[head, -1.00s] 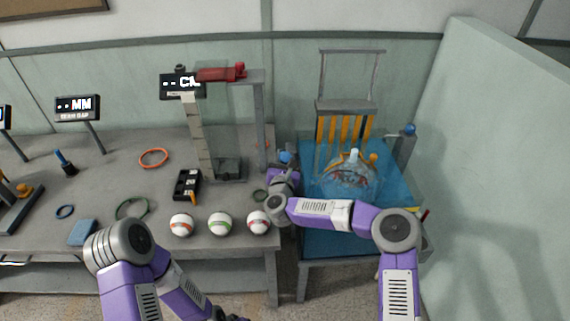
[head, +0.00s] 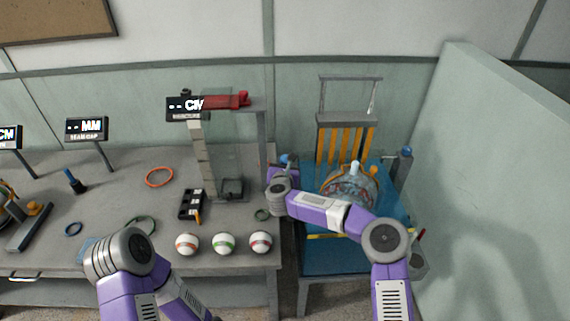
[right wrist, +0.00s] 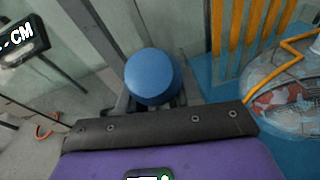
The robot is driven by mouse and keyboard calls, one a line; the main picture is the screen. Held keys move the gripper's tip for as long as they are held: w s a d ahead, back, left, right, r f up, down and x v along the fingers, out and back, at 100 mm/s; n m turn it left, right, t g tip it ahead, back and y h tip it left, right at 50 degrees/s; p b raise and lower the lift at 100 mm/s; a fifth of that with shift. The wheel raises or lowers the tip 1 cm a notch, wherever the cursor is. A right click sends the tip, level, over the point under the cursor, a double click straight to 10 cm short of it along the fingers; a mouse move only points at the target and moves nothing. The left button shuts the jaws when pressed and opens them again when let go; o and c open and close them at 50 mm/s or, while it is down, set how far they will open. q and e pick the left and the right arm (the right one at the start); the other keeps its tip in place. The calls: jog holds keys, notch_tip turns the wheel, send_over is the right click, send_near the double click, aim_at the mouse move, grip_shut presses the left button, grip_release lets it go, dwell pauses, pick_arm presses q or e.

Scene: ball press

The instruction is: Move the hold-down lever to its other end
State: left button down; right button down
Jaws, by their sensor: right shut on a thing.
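A lever with a round blue knob (head: 285,158) stands at the left side of the blue-topped press. I take it to be the hold-down lever. The knob also shows large in the right wrist view (right wrist: 152,77), just beyond the dark edge of my gripper housing. My right gripper (head: 284,166) is shut on this lever at the knob; its fingers are mostly hidden. A clear dome (head: 350,185) with coloured pieces inside sits on the blue press bed (head: 330,262). My left arm shows at the lower left, with its gripper out of view.
Yellow bars (head: 346,145) hang behind the dome. A second blue knob (head: 405,151) tops a post on the right. Several striped balls stand along the bench front, including a green-striped one (head: 224,243). A pale wall (head: 470,180) closes the right side.

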jog(key=c, duration=1.1)
grip_release()
jog(key=shift+r, duration=0.2)
jog(key=shift+o, duration=0.2)
jog(key=shift+s, duration=0.1)
jog(key=shift+f, duration=0.1)
jog(key=d+v, duration=0.1)
jog(key=v, duration=0.6)
jog(key=shift+s+a, duration=0.25)
jog(key=shift+a, duration=0.25)
jog(key=shift+c, duration=0.3)
